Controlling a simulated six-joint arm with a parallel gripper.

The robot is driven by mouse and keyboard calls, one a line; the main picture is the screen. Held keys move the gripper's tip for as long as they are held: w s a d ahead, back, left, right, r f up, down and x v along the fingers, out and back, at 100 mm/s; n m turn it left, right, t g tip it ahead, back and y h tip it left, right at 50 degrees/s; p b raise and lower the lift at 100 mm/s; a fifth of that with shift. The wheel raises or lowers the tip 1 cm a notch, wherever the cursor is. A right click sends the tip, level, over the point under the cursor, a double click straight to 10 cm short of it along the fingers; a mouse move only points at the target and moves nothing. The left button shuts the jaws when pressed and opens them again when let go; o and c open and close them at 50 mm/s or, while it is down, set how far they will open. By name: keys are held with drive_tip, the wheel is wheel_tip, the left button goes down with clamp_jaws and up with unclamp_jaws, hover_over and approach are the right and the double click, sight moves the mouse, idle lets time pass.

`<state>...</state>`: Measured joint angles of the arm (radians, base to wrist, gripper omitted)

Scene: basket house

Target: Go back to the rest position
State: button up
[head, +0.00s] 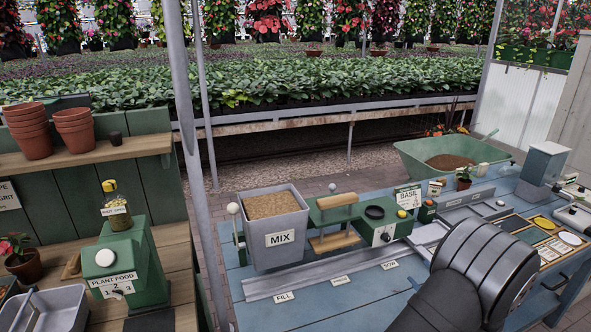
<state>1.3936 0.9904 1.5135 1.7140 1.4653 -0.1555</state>
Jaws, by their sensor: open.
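Part of my own arm, a thick dark grey ribbed link, fills the lower right of the head view, over the front of the blue workbench (240,290). My gripper does not show in this view. No object is seen held. The rest position is not marked by anything visible.
On the bench stand a grey MIX bin (280,237), a green press with a wooden handle (337,199), a BASIL sign (408,197) and a small potted plant (463,178). A green wheelbarrow (410,152) stands behind. A green plant food dispenser (125,262) and terracotta pots (28,130) are at left.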

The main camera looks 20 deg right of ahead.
sight(388, 240)
drive_tip(key=w, duration=1.4)
drive_tip(key=shift+w, duration=0.4)
drive_tip(key=shift+s, duration=0.15)
